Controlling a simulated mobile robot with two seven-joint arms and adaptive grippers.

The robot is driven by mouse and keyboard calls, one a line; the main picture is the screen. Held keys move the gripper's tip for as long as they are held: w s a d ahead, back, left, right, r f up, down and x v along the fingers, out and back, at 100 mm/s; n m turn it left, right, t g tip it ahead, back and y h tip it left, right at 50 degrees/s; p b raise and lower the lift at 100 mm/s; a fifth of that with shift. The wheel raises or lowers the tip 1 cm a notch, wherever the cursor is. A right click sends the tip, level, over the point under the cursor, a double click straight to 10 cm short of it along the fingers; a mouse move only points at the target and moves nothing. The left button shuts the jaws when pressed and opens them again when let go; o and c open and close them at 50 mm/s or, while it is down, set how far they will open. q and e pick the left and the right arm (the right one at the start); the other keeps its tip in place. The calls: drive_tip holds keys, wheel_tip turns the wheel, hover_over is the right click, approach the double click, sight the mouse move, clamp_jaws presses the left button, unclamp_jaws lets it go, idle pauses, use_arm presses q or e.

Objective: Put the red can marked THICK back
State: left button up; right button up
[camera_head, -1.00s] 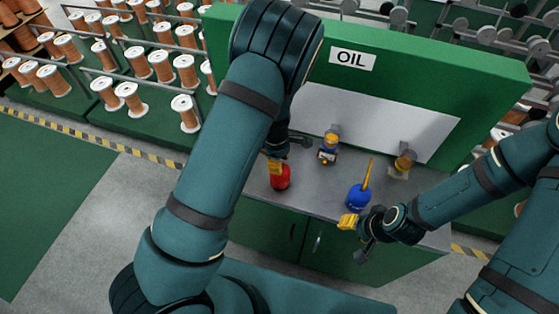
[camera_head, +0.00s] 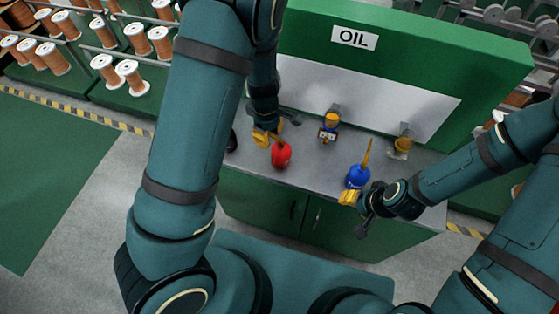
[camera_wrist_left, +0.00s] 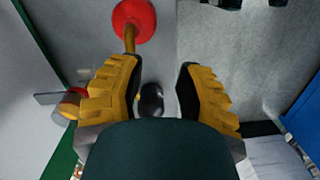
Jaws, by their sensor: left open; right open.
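The red can (camera_head: 281,155) stands on the grey counter and has a yellow spout. Its marking cannot be read. My left gripper (camera_head: 268,134) is open beside the can's spout, just behind and left of the body. In the left wrist view the open left gripper (camera_wrist_left: 163,92) has the red can (camera_wrist_left: 133,18) beyond its left finger. The spout reaches toward that finger; I cannot tell whether they touch. Nothing is held between the fingers. My right gripper (camera_head: 351,201) is open in front of a blue can (camera_head: 357,178) with a tall yellow spout.
Two brass-coloured fittings (camera_head: 329,127) (camera_head: 402,144) are at the back panel under the OIL sign (camera_head: 355,38). A black object (camera_head: 232,140) stands at the counter's left, partly behind my arm. The counter (camera_head: 318,164) is clear between the red and blue cans.

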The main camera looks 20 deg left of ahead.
use_arm(q)
drive_tip(key=s+f+m+h, duration=0.1)
drive_tip(key=s+f+m, duration=0.6)
drive_tip(key=s, duration=0.1)
drive_tip(key=s+d+m+t+h, duration=0.2)
drive_tip(key=d+m, duration=0.4)
drive_tip(key=shift+s+d+t+h, duration=0.25)
drive_tip(key=shift+s+t+h, duration=0.05)
drive_tip(key=shift+s, duration=0.1)
wheel_tip(320, 180, down, 12)
drive_tip(key=b, duration=1.1)
drive_tip(key=shift+s+d, duration=0.2)
